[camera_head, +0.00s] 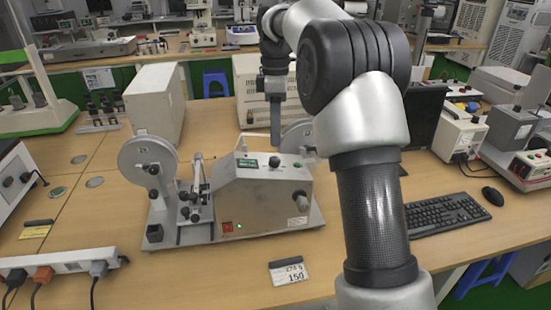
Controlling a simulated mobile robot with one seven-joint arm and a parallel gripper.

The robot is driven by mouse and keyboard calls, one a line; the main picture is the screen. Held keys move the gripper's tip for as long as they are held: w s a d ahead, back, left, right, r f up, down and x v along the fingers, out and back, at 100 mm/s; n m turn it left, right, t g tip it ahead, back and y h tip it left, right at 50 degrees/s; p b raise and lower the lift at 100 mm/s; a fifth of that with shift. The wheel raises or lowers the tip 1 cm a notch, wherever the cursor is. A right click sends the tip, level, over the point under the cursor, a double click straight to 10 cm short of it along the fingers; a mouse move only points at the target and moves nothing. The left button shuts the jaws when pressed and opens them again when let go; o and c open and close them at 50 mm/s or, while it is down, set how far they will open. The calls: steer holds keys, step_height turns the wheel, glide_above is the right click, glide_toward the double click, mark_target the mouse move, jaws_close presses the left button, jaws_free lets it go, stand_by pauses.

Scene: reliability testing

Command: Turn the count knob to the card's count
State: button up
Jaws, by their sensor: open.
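A grey metal test machine (262,200) stands on the wooden bench, with a small green-lit display (247,163) on its sloped top panel. A black knob (274,162) sits right of the display; a larger dark knob (300,200) is low on the right of the front. Labels are too small to tell which is the count knob. A white card (289,272) lies in front of the machine, with "150" on its lower line; the upper line is unclear. My gripper (275,146) points down just above the top-panel knob, open and seen edge-on. Contact cannot be told.
A disc wheel (148,165) and clamp stand (197,190) are at the machine's left; another wheel (298,135) is behind it. A power strip (60,265) lies front left, a keyboard (445,212) right. Bench around the card is clear.

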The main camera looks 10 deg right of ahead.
mark_target(276, 159)
step_height(276, 159, down, 8)
steer(key=shift+s+r+b, duration=0.15)
steer(key=shift+r+b, duration=0.1)
steer(key=shift+b, duration=0.4)
steer(key=c, duration=1)
steer(key=shift+r, duration=0.1)
steer(key=shift+c, duration=0.2)
